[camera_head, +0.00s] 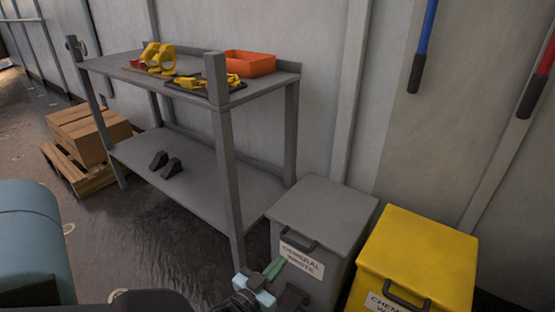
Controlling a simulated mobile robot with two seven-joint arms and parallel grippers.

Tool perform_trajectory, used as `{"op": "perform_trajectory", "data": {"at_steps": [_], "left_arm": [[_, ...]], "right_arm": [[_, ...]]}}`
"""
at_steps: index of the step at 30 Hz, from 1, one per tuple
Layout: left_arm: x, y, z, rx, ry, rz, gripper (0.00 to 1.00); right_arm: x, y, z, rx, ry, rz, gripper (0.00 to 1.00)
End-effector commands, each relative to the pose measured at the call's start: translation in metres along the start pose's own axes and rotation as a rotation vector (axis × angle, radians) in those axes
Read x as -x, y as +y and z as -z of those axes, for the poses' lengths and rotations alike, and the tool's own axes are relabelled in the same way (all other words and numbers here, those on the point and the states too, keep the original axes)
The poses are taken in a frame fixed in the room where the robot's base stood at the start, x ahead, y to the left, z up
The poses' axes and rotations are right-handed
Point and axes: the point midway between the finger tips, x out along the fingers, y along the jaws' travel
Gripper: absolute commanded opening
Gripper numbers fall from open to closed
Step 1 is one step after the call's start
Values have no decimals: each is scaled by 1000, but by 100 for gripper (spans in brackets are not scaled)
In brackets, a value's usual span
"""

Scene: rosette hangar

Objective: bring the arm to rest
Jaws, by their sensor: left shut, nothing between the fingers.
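My left gripper (274,268) is at the bottom centre of the head view, in front of the grey general waste bin (325,212). Its greenish fingers are together with nothing between them. It overlaps the lower part of the bin's front in the picture; I cannot tell whether it touches. Part of my dark arm shows along the bottom edge. My right gripper is not in view.
A grey workbench (125,72) holds an orange tray (249,63) and yellow parts (159,57). Black blocks (172,167) lie on its lower shelf. A yellow chemical waste bin (420,250) stands right. Cardboard boxes (88,135) sit on a pallet at left.

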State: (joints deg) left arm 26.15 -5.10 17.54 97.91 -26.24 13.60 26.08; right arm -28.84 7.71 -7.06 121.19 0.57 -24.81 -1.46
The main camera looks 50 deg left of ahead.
Motion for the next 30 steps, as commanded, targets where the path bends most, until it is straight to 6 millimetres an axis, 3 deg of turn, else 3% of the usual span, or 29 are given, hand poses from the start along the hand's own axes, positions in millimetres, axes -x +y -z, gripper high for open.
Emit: {"op": "perform_trajectory", "data": {"at_steps": [15,19,23,30], "left_arm": [[1,0,-1,-1,-2,-1,0],[16,0,-12,-17,-50,-7,0],[60,2,-42,-54,-181,-28,0],[187,16,-98,-128,-534,-118,0]], "right_arm": [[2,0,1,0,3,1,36],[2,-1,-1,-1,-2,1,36],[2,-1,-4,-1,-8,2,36],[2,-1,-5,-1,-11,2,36]]}}
